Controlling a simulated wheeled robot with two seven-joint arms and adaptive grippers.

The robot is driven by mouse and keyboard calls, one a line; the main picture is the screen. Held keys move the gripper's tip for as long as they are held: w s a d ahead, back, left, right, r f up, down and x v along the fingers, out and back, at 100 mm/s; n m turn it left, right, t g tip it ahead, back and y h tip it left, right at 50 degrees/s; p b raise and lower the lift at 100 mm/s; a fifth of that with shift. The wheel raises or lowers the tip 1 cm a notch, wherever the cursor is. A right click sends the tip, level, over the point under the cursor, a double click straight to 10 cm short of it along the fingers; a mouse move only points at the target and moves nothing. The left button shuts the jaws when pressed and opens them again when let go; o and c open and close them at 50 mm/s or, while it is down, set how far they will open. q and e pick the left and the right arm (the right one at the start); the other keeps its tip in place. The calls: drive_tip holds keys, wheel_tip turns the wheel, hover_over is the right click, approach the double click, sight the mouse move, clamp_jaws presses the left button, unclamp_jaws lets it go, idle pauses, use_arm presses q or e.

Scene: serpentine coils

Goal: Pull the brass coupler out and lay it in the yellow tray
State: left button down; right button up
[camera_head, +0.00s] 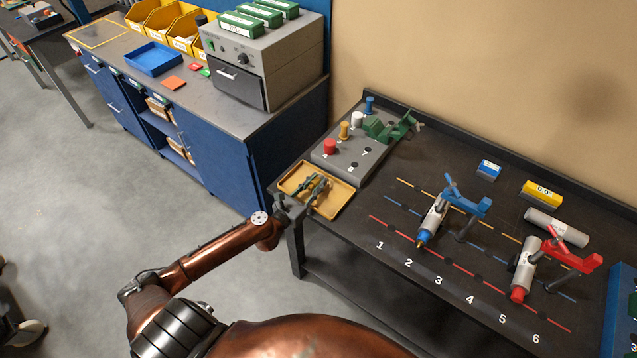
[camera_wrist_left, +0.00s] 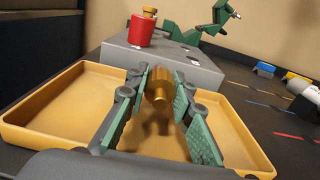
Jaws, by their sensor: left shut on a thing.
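The brass coupler (camera_wrist_left: 159,88) is a short gold cylinder between the green finger pads of my left gripper (camera_wrist_left: 158,100) in the left wrist view. The gripper is shut on it. In the head view my left gripper (camera_head: 316,187) is over the yellow tray (camera_head: 343,200), and the coupler is small and partly hidden by the fingers there. The tray's floor and walls show on both sides of the fingers in the wrist view (camera_wrist_left: 45,112). I cannot tell whether the coupler touches the tray floor. My right gripper is in neither view.
Behind the tray is a grey block (camera_head: 340,166) with a red peg (camera_head: 330,146), other coloured pegs and a green clamp (camera_head: 385,128). Blue (camera_head: 467,200) and red (camera_head: 572,258) clamps hold grey cylinders to the right. A blue cabinet (camera_head: 225,150) stands at the left.

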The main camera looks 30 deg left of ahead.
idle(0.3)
use_arm(q)
drive_tip(key=c, duration=1.6)
unclamp_jaws()
drive_tip(key=shift+f, duration=0.1)
drive_tip(key=shift+s, duration=0.3)
drive_tip(key=s, duration=1.1)
drive_tip(key=shift+s+a, duration=0.2)
drive_tip(key=shift+a, duration=0.25)
